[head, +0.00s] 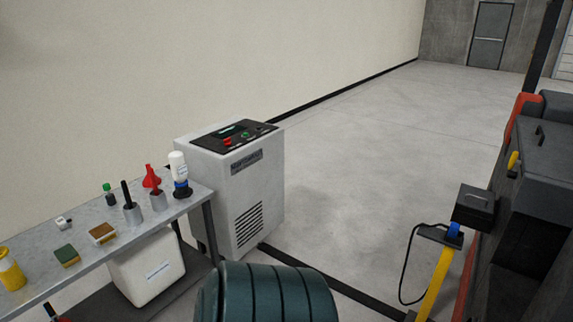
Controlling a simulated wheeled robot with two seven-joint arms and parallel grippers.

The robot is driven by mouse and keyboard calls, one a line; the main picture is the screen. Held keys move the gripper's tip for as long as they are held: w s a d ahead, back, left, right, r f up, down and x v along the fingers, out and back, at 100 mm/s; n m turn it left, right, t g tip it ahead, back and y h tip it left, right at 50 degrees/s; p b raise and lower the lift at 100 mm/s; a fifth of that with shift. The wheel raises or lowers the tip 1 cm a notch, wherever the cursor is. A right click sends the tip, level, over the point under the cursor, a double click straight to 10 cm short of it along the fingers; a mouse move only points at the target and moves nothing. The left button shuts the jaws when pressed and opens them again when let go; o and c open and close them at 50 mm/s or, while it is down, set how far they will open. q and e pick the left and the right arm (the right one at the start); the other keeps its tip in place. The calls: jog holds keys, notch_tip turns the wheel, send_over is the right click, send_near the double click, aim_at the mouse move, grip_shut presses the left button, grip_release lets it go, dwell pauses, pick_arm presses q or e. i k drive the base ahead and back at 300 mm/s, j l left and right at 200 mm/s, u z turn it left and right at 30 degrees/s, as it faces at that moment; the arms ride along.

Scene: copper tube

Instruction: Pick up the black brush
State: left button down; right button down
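A thin black upright handle (126,193), which looks like the black brush, stands in a grey metal cup (133,214) on the workbench (40,245) at the left. Its lower end is hidden inside the cup, so I cannot see bristles. Neither of my grippers is in view, and nothing touches the handle.
The bench also holds a small green-capped bottle (109,194), a white bottle (178,166), sponges (67,255) and a yellow container (10,270). A grey cabinet machine (240,180) stands beyond the bench's right end.

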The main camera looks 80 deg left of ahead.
aim_at(128, 199)
jog(key=u, duration=3.5)
jog(key=i+j, duration=0.6)
jog(key=i, duration=0.15)
